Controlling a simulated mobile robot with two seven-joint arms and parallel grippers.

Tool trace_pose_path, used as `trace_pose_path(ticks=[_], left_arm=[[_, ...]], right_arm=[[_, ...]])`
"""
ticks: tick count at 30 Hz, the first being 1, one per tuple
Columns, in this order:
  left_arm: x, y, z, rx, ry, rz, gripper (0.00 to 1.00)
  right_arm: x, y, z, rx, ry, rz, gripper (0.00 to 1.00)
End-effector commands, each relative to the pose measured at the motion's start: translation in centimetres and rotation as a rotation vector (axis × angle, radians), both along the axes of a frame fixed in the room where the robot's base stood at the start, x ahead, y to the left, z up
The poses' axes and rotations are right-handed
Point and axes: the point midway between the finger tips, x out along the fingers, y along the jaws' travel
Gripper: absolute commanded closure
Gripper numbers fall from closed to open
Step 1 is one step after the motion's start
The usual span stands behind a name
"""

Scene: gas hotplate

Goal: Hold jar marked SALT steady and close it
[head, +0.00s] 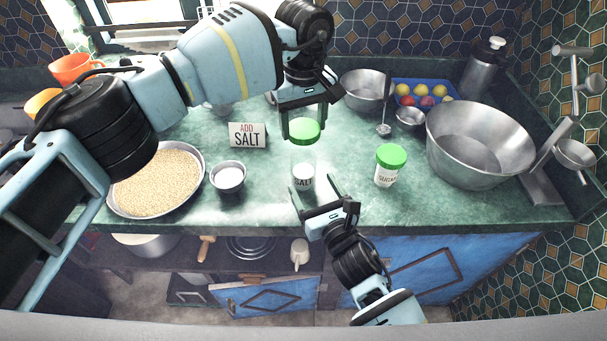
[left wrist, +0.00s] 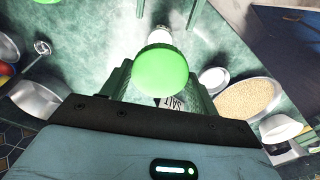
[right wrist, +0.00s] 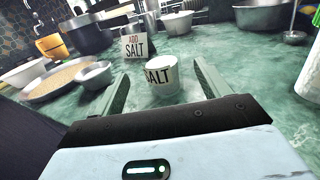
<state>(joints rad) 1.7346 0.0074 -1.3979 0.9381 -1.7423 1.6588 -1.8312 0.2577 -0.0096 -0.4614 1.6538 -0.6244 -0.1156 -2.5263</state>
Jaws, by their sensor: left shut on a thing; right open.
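The jar marked SALT (head: 303,176) stands upright and open near the counter's front edge, with white contents. It also shows in the right wrist view (right wrist: 168,80). My left gripper (head: 304,129) is shut on the green lid (head: 305,130) and holds it above and behind the jar, apart from it. The lid fills the middle of the left wrist view (left wrist: 161,70). My right gripper (head: 316,196) is open at the counter's front edge. In the right wrist view the jar stands between and beyond its fingers, and I see no contact.
A green-lidded jar marked SUGAR (head: 390,166) stands right of the salt jar. A small bowl of white grains (head: 228,177), a pan of grain (head: 157,181) and an ADD SALT card (head: 248,135) are to the left. A large metal bowl (head: 476,140) stands at right.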

Motion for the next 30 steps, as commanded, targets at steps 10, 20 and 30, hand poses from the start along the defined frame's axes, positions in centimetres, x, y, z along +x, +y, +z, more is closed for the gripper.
trace_pose_path(ticks=[10,20,30], left_arm=[[0.0,0.0,0.0,0.000,0.000,0.000,0.61],[0.0,0.0,0.0,0.000,0.000,0.000,0.61],[0.0,0.0,0.0,0.000,0.000,0.000,0.61]], right_arm=[[4.7,1.9,0.0,0.001,0.000,-0.001,0.24],[5.8,2.4,0.0,0.001,0.002,-0.001,0.24],[5.8,2.4,0.0,0.001,0.000,-0.001,0.44]])
